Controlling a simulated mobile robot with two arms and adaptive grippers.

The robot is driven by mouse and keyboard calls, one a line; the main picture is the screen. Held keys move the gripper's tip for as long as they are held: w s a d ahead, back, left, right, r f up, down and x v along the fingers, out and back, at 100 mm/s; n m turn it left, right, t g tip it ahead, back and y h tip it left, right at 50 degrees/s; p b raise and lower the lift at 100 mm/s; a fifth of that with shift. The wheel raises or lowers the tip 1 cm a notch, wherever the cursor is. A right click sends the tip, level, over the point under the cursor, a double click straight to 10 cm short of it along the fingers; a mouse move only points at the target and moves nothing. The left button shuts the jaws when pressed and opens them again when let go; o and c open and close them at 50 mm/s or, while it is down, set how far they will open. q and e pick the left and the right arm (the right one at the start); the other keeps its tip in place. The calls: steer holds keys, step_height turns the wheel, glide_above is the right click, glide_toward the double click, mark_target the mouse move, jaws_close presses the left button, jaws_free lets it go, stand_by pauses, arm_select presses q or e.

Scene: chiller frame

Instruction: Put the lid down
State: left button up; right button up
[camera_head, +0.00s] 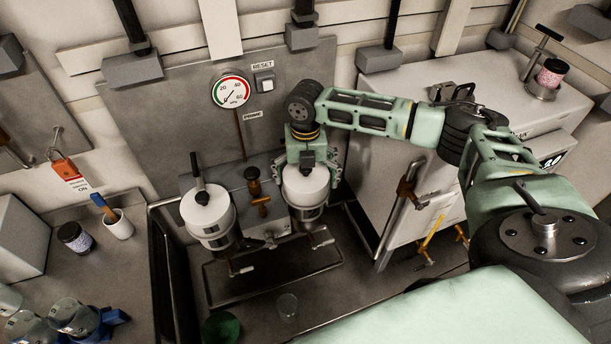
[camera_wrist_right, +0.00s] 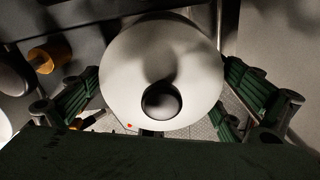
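A round white lid with a black knob (camera_wrist_right: 162,101) fills the middle of the right wrist view. In the head view this white lid (camera_head: 306,186) sits on top of the right-hand metal canister (camera_head: 306,214). My right gripper (camera_head: 306,165) is directly above it, pointing down. In the wrist view its green fingers stand wide apart on either side of the lid, and neither is closed on the knob. Whether a fingertip touches the rim is hard to tell. A second canister (camera_head: 217,237) on the left carries a similar white lid (camera_head: 206,208) with a dark handle. My left gripper is not in view.
A brass-coloured valve (camera_head: 256,190) stands between the canisters. A pressure gauge (camera_head: 232,91) is on the panel behind. A white cabinet (camera_head: 385,150) is close on the right. A drip tray (camera_head: 272,272), a clear cup (camera_head: 287,306) and a green bowl (camera_head: 221,327) are in front.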

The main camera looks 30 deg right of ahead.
steer(key=shift+r, duration=0.1)
step_height(320, 180, up, 13)
steer(key=b, duration=0.2)
steer(key=shift+b, duration=0.3)
stand_by(0.6)
